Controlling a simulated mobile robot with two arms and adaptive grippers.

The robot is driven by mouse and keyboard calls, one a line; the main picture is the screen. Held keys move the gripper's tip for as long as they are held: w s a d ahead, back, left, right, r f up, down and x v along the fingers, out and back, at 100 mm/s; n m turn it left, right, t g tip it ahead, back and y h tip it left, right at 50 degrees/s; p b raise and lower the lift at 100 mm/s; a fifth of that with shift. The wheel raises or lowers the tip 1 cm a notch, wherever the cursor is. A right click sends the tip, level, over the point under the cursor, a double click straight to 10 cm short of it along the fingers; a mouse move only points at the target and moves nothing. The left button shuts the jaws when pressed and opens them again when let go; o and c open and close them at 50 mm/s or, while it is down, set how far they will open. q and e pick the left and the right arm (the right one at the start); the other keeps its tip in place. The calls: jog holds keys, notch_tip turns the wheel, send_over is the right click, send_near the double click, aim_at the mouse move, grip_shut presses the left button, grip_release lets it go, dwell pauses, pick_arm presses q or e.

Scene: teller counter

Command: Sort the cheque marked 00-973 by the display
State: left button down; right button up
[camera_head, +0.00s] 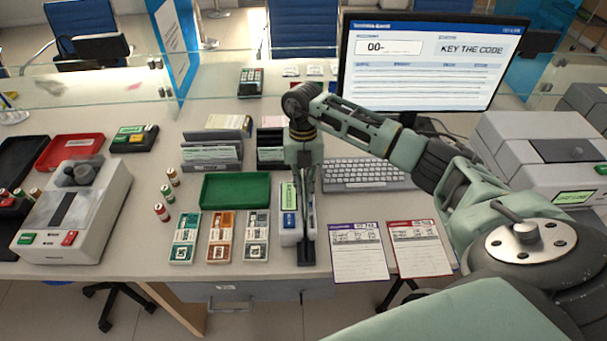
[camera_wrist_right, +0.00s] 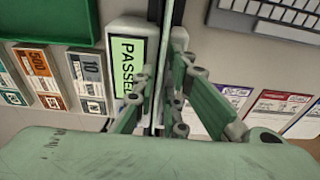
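The display (camera_head: 430,65) is a monitor at the back, showing "00-" in a box and "KEY THE CODE". Two cheques lie flat at the counter's front: one with a purple header (camera_head: 358,255) and one with a red header (camera_head: 420,252). Their numbers are too small to read surely. My right gripper (camera_head: 305,240) points down left of the purple cheque, over a pale device (camera_head: 289,237) whose green screen reads "PASSED" in the right wrist view (camera_wrist_right: 124,66). There its fingers (camera_wrist_right: 165,100) are close together, with a thin pale line between; whether they grip anything is unclear. My left gripper is out of view.
A keyboard (camera_head: 365,174) lies behind my right arm. A green tray (camera_head: 236,190), several banknote stacks (camera_head: 221,237) and file holders (camera_head: 212,155) stand to the left. A counting machine (camera_head: 75,215) is farther left. A glass screen (camera_head: 225,80) runs behind.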

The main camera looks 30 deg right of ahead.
grip_shut()
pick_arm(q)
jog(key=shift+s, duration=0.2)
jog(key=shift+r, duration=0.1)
pick_arm(e)
jog(key=shift+r, duration=0.1)
